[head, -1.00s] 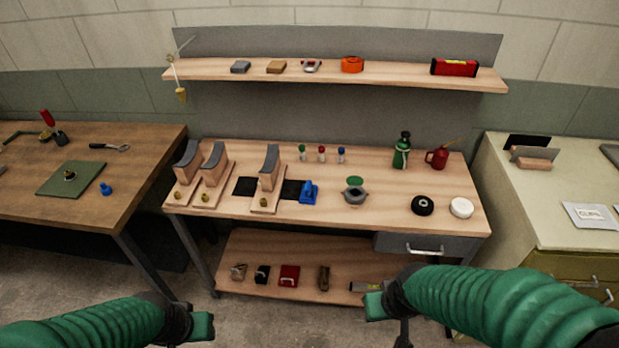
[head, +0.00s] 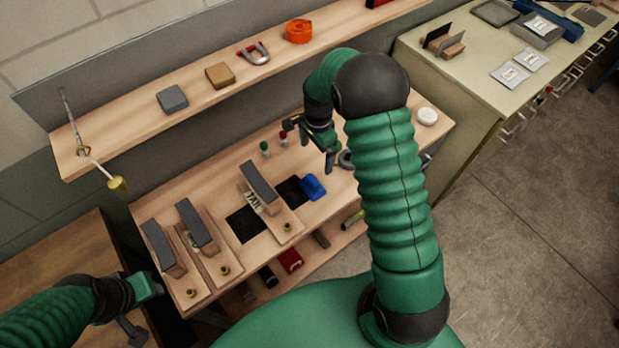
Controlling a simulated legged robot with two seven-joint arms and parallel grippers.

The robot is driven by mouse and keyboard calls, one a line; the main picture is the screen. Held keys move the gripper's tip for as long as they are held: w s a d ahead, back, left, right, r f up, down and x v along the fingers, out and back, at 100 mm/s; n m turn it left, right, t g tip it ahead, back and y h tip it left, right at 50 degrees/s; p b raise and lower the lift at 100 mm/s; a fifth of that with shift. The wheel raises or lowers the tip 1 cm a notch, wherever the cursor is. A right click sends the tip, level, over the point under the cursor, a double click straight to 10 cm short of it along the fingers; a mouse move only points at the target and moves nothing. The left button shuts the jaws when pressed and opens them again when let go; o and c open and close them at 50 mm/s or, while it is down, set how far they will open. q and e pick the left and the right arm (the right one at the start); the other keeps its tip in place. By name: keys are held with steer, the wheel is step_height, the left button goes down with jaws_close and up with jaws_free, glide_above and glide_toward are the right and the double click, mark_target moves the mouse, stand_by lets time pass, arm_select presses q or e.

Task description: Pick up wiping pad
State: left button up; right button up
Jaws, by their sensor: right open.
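No object is clearly marked as the wiping pad. A white round pad-like disc (head: 427,116) lies at the right end of the workbench. A grey block (head: 172,99) and a tan block (head: 219,76) lie on the upper shelf; I cannot tell which of these is the pad. My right gripper (head: 309,148) is open and empty above the back of the bench, left of the white disc and apart from it. My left gripper (head: 142,308) is low at the left, off the bench's front left corner; its jaws are unclear.
A blue tool (head: 312,187) and small bottles (head: 265,149) are near the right gripper. The shelf (head: 130,134) overhangs the bench's back. My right arm hides much of the bench's right side.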

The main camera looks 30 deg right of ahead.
glide_above(313, 179)
steer(key=f, duration=0.6)
steer(key=shift+s+d+f+p, duration=0.25)
steer(key=shift+p, duration=0.1)
steer(key=f, duration=0.2)
steer(key=a+f, duration=0.1)
steer(key=shift+w+f+p, duration=0.2)
steer(key=shift+w+p, duration=0.1)
steer(key=shift+w, duration=0.1)
steer(key=f, duration=0.2)
steer(key=f+p, duration=0.1)
steer(key=f, duration=0.1)
steer(key=shift+s, duration=0.2)
steer(key=shift+d+f, duration=0.35)
steer(key=shift+a+r, duration=0.15)
steer(key=shift+a, duration=0.2)
steer(key=c, duration=1)
steer(key=shift+c, duration=1.4)
arm_select(q)
steer(key=v, duration=0.3)
steer(key=shift+s+a+f, duration=0.1)
steer(key=shift+s+a, duration=0.05)
steer(key=shift+s, duration=0.05)
steer(key=shift+d, duration=0.2)
arm_select(e)
steer(key=shift+w+d, duration=0.1)
steer(key=shift+d, duration=0.1)
